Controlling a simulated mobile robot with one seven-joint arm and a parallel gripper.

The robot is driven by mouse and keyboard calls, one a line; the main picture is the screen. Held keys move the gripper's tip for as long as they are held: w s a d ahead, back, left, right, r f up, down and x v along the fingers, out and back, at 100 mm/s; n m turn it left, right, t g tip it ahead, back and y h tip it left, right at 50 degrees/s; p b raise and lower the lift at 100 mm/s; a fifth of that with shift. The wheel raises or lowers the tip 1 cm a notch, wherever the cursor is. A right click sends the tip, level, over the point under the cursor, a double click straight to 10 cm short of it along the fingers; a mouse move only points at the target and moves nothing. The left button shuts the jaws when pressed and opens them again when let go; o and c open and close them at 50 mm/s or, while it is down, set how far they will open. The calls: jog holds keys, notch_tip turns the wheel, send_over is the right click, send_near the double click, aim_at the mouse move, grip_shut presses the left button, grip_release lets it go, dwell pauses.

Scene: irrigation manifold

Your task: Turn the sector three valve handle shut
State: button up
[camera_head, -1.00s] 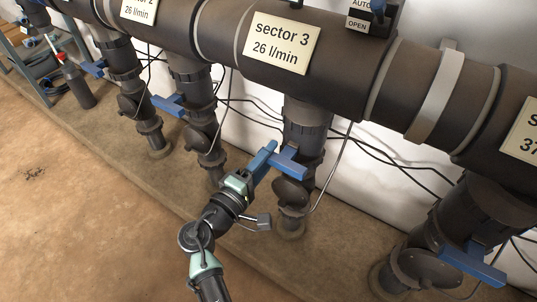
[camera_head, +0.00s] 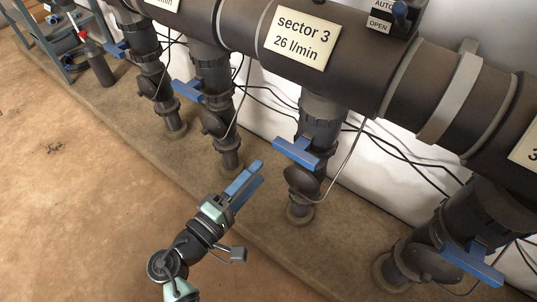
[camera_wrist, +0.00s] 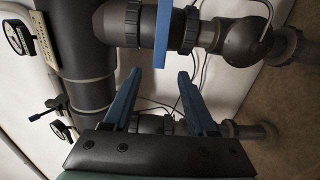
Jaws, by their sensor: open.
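The sector three valve handle (camera_head: 297,152) is a blue bar on the dark drop pipe below the "sector 3 26 l/min" label (camera_head: 303,38). It lies across the pipe. In the wrist view, a blue handle (camera_wrist: 164,25) crosses a pipe at the top, beyond my fingers; it appears to be the same one. My gripper (camera_head: 250,178) has blue fingers and is to the lower left of the handle, apart from it. In the wrist view, my gripper (camera_wrist: 158,82) is open, with nothing between its fingertips.
Similar blue handles sit on neighbouring pipes, at left (camera_head: 188,91) and at lower right (camera_head: 472,266). A control box (camera_head: 388,18) marked AUTO and OPEN is on top of the main pipe. Thin cables hang behind the pipes.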

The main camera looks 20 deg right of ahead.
jog(key=shift+v, duration=1.2)
jog(key=w+r+m+t+y, duration=0.25)
jog(key=w+r, duration=0.25)
jog(key=r, duration=0.4)
jog(key=w+r+m+t+y, duration=0.1)
jog(key=w+r+m+y, duration=0.3)
jog(key=r, duration=0.6)
notch_tip(320, 180, up, 12)
jog(key=a+t+y, duration=0.2)
jog(key=t, duration=0.2)
jog(key=s+a+r+t+y+p, duration=0.1)
jog(key=s+r+t+y, duration=0.15)
jog(key=s+r, duration=0.45)
jog(key=s+r+m+t+y+p, duration=0.1)
jog(key=s+r+t, duration=0.3)
jog(key=r, duration=0.6)
jog(key=s+a+r+t+y, duration=0.1)
jog(key=s+r+t+y, duration=0.15)
jog(key=s+r, duration=0.45)
notch_tip(320, 180, up, 36)
jog(key=w+p, duration=0.2)
jog(key=p, duration=3.2)
jog(key=shift+w+p, duration=0.2)
jog(key=shift+p, duration=0.1)
